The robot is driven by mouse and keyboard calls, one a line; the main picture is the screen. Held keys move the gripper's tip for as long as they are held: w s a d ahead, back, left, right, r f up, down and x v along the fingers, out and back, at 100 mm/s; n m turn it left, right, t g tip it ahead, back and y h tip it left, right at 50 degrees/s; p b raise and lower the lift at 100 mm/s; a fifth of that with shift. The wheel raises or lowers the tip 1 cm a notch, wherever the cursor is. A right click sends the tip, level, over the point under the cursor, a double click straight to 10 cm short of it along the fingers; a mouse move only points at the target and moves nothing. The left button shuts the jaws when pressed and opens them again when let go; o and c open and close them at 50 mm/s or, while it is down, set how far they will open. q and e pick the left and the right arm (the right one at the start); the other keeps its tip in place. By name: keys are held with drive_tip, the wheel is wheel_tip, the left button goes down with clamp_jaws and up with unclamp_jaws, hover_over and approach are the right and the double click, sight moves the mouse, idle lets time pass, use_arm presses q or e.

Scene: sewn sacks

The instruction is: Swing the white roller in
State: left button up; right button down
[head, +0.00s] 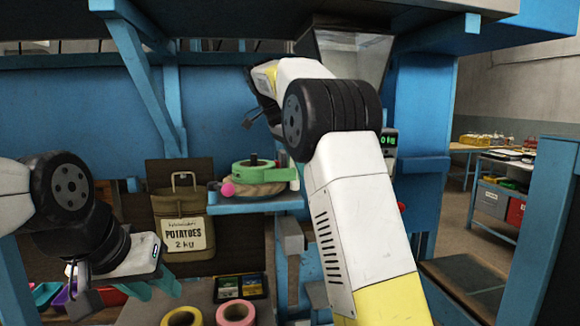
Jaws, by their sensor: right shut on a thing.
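I cannot make out a white roller; my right arm covers part of the work area. A green device (265,173) with dark knobs and a pink ball (227,188) sits on a small blue shelf (255,205). My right gripper (259,108) is up above this device, mostly hidden behind my own wrist. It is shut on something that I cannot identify. My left gripper (128,290) is low at the left, its teal fingers apart and empty. An olive sack (180,212) labelled potatoes hangs upright between the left gripper and the shelf.
A pink roll (236,314) and a yellow roll (182,317) lie at the bottom edge. A dark tray (241,287) is behind them. A clear hopper (346,55) is overhead. A blue post (548,235) stands at the right, with a side table (507,158) beyond.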

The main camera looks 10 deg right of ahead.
drive_tip(key=c, duration=1.2)
unclamp_jaws()
drive_tip(key=shift+a, duration=0.1)
drive_tip(key=v, duration=0.7)
drive_tip(key=shift+r, duration=0.35)
drive_tip(key=shift+a, duration=0.15)
